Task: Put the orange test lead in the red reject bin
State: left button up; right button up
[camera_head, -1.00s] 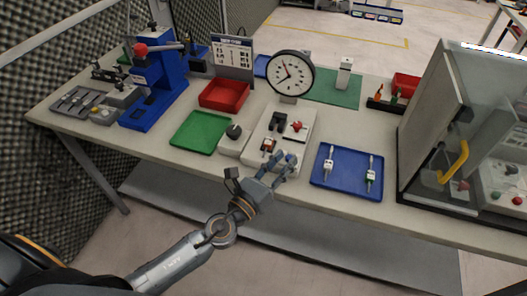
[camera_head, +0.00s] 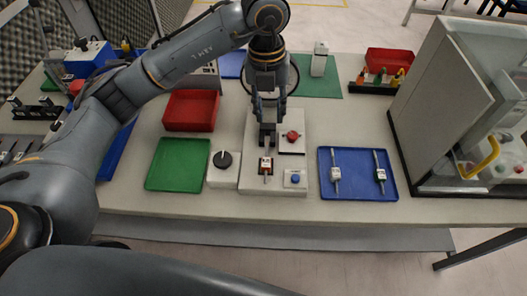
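The orange test lead (camera_head: 265,164), a small white piece with an orange-brown mark, sits upright in the picture on the white test fixture (camera_head: 255,183). A black clamp-like part (camera_head: 267,133) is just behind it. My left gripper (camera_head: 269,107) reaches over the back of the fixture, above the black part and behind the lead. Its two fingers look apart, with nothing clearly held; whether they touch the black part is hard to tell. A red bin (camera_head: 191,111), empty, stands left of the fixture; it looks like the reject bin. My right gripper is not in view.
A green tray (camera_head: 178,165) and a black knob (camera_head: 222,159) are left of the fixture. A blue tray (camera_head: 357,191) with two leads is right. A tool rack (camera_head: 373,88), second red bin (camera_head: 389,61) and glass-fronted cabinet (camera_head: 465,110) stand further right. My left arm covers the left bench.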

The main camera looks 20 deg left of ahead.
pick_arm(q)
jog(key=a, duration=0.1)
jog(key=p, duration=0.1)
send_over(267, 151)
jog(key=shift+n+y, duration=0.3)
jog(key=f, duration=0.7)
jog(key=shift+w+a+f, duration=0.2)
jog(key=shift+a+f, duration=0.1)
jog(key=shift+f, duration=0.05)
jog(key=f, duration=0.1)
jog(key=f+p, duration=0.2)
jog(key=f, duration=0.1)
jog(key=shift+s+d+f, duration=0.1)
jog(key=shift+s+d, duration=0.2)
jog(key=shift+f, duration=0.55)
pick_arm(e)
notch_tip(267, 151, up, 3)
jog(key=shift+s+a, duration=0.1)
pick_arm(q)
grip_shut()
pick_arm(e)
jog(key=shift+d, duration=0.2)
